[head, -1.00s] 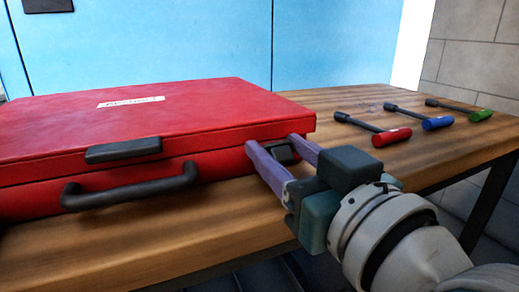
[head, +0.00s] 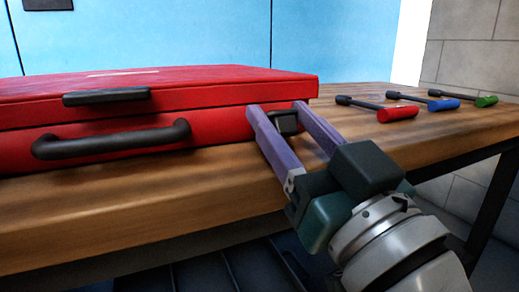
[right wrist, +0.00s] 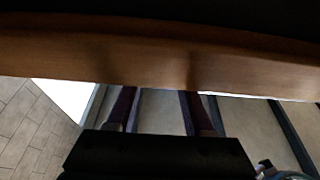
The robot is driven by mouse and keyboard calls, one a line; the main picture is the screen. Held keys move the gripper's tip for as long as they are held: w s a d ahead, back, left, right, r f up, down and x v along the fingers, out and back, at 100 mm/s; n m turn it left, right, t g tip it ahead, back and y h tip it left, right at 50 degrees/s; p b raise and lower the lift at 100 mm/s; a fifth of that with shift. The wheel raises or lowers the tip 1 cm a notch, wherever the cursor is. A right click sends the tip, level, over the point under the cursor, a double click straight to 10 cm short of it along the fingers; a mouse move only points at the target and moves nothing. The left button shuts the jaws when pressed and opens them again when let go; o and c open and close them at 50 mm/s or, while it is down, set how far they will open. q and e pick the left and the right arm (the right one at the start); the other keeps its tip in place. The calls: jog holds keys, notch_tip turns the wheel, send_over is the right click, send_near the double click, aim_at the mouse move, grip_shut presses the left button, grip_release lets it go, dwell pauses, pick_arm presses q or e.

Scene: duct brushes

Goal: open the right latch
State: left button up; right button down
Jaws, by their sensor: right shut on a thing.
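The red case (head: 225,125) lies closed on the wooden table, with a black handle (head: 110,141) on its front. The black right latch (head: 287,124) is near the case's right front corner, partly hidden by a finger. My right gripper (head: 277,107) reaches up from the lower right, its two purple fingers on either side of the right latch and closed on it. In the right wrist view the fingers (right wrist: 158,108) run up to the table edge, which hides their tips. My left gripper is not in view.
Three dark-shafted tools with red (head: 398,114), blue (head: 444,105) and green (head: 486,101) handles lie on the right of the wooden table (head: 150,215). The table's front edge passes close to my right gripper. A blue panel (head: 170,35) stands behind.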

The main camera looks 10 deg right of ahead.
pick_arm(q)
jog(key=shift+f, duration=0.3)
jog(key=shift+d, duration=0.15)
pick_arm(e)
jog(key=c, duration=0.6)
grip_release()
jog(key=shift+s+d+f, duration=0.1)
jog(key=shift+s, duration=0.2)
pick_arm(q)
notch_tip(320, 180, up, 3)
jog(key=p, duration=0.3)
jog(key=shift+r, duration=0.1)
pick_arm(e)
jog(key=v, duration=0.9)
jog(key=shift+f, duration=0.2)
jog(key=shift+s, duration=0.1)
